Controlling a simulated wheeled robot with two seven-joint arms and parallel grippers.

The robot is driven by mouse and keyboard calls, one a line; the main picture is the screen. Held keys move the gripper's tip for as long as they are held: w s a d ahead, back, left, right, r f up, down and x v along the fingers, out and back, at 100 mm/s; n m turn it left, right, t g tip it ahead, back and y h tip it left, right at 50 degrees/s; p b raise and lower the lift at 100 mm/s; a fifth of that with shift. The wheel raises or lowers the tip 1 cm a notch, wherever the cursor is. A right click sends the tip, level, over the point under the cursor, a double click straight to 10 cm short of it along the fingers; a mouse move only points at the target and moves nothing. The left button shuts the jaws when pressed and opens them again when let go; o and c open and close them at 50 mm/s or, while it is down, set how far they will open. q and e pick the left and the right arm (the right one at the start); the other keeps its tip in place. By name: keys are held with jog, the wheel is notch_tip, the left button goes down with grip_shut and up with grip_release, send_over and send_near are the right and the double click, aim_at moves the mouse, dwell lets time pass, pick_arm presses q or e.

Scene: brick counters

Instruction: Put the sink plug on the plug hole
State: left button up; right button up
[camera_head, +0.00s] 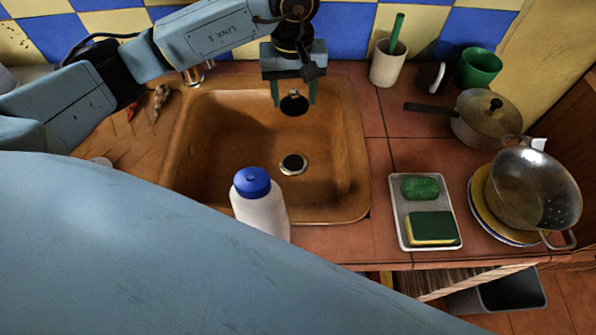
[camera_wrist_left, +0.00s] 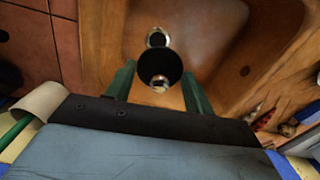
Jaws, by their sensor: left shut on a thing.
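The sink plug (camera_head: 294,105) is a black disc held between the green fingers of my left gripper (camera_head: 294,92), above the back part of the brown sink (camera_head: 349,190). In the left wrist view the plug (camera_wrist_left: 160,64) shows between the two fingertips (camera_wrist_left: 159,80), with a small shiny metal part at its near side. The plug hole (camera_head: 293,164) is a dark opening with a pale metal ring in the sink floor, nearer the front than the plug. It also shows in the left wrist view (camera_wrist_left: 157,38), partly covered by the plug. My right gripper is not in view.
A white bottle with a blue cap (camera_head: 260,203) stands at the sink's front edge. On the right are a tray (camera_head: 397,215) with soap and sponge, a lidded pan (camera_head: 484,118) and a colander (camera_head: 533,190) on plates. A white cup (camera_head: 387,64) stands behind.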

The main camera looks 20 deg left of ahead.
pick_arm(q)
jog(key=w+a+f+n+b, duration=0.1)
jog(key=w+f+n+b, duration=0.1)
jog(key=f+n+b, duration=0.5)
jog(key=w+a+f+n+b, duration=0.1)
jog(key=w+f+n+b, duration=0.2)
jog(key=f, duration=0.7)
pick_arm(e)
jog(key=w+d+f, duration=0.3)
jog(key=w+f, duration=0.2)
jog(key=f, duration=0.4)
pick_arm(q)
jog(key=b, duration=0.2)
send_over(294, 163)
jog(key=shift+n, duration=0.3)
notch_tip(294, 163, down, 6)
jog(key=shift+f, duration=0.25)
notch_tip(294, 163, down, 4)
jog(key=shift+r+b, duration=0.1)
jog(key=shift+b, duration=0.3)
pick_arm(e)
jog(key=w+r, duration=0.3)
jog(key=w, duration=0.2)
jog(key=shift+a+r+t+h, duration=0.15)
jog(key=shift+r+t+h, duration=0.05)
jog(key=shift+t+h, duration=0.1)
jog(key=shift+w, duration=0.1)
